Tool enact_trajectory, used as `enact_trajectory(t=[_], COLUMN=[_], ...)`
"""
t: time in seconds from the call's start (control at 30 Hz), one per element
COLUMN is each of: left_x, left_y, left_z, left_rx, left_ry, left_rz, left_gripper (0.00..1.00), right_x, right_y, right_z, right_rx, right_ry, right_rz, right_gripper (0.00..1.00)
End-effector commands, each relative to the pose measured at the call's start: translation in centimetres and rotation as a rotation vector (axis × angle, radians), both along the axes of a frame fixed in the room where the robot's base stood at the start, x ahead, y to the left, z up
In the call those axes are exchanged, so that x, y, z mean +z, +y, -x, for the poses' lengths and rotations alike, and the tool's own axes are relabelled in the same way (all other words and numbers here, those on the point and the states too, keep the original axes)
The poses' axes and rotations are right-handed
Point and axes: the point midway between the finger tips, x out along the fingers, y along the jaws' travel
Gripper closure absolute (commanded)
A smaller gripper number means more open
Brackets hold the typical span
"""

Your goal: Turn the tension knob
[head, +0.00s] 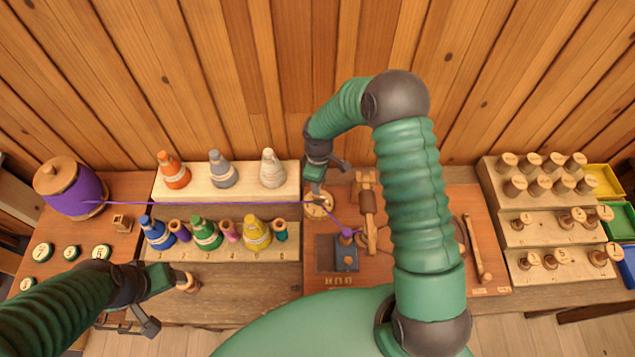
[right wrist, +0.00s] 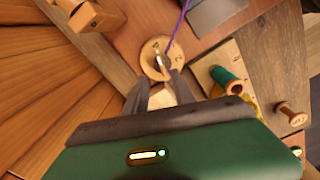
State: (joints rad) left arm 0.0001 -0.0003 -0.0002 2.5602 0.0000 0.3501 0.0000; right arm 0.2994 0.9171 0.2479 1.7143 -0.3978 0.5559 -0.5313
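The tension knob (head: 319,205) is a round light-wood dial with dark marks and a small raised grip, on the brown board left of the wooden winder. It also shows in the right wrist view (right wrist: 162,57). My right gripper (head: 325,182) is over the knob, fingers pointing down. In the right wrist view its two fingers (right wrist: 161,78) are apart, with the dial's grip near and between the tips; I cannot tell whether they touch it. My left gripper (head: 160,305) is open and empty at the lower left, beside a wooden spool (head: 188,282).
A purple thread (head: 230,203) runs from the large purple spool (head: 76,192) past the knob to a grey block (head: 346,258). Racks of coloured cones (head: 225,195) stand left. A stepped rack of wooden spools (head: 500,200) and coloured bins (head: 617,222) stand right.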

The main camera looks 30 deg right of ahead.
Motion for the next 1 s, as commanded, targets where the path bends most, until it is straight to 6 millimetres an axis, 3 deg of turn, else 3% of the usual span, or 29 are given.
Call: enact_trajectory(t=[1.0], left_x=[7.2], left_y=[0.0], left_z=[0.0], left_rx=[0.000], left_ry=[0.000], left_rz=[0.000], left_gripper=[0.29], right_x=[9.0], right_y=[-0.1], right_z=[-0.1], right_rx=[-0.002], right_ry=[-0.001], right_rz=[0.002], right_gripper=[0.69])
